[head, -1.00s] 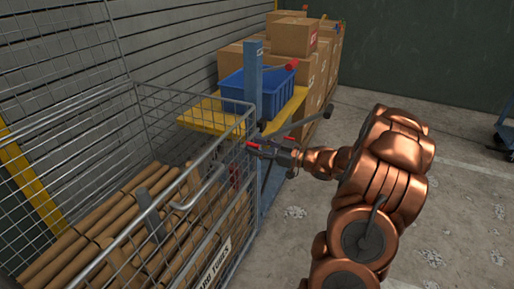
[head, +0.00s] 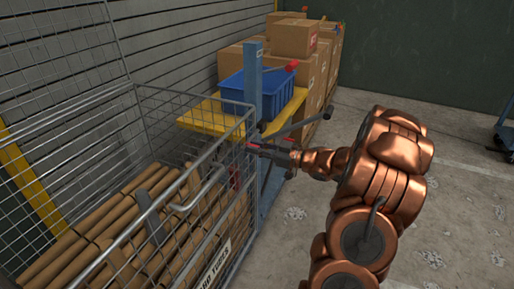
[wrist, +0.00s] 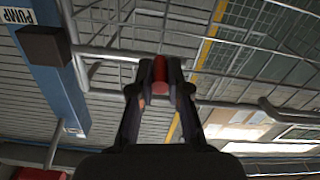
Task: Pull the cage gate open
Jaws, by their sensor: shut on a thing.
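The wire cage gate (head: 206,157) is the grey mesh panel on the near right side of the cage, with a bent tube handle (head: 207,190) on it. My gripper (head: 256,146) is at the gate's far upper corner, beside the blue post. In the wrist view my gripper (wrist: 161,72) has its dark fingers closed on a small red grip (wrist: 160,88), next to a grey cage tube (wrist: 105,54). The fingers hide part of the red grip, and I cannot see how it joins the gate. The gate looks closed in line with the cage.
Brown cardboard tubes (head: 110,225) lie in the cage. A blue post (head: 253,85), a yellow shelf (head: 207,117) with a blue bin (head: 243,92), and stacked boxes (head: 293,38) stand just beyond. The concrete floor (head: 460,205) at right is clear.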

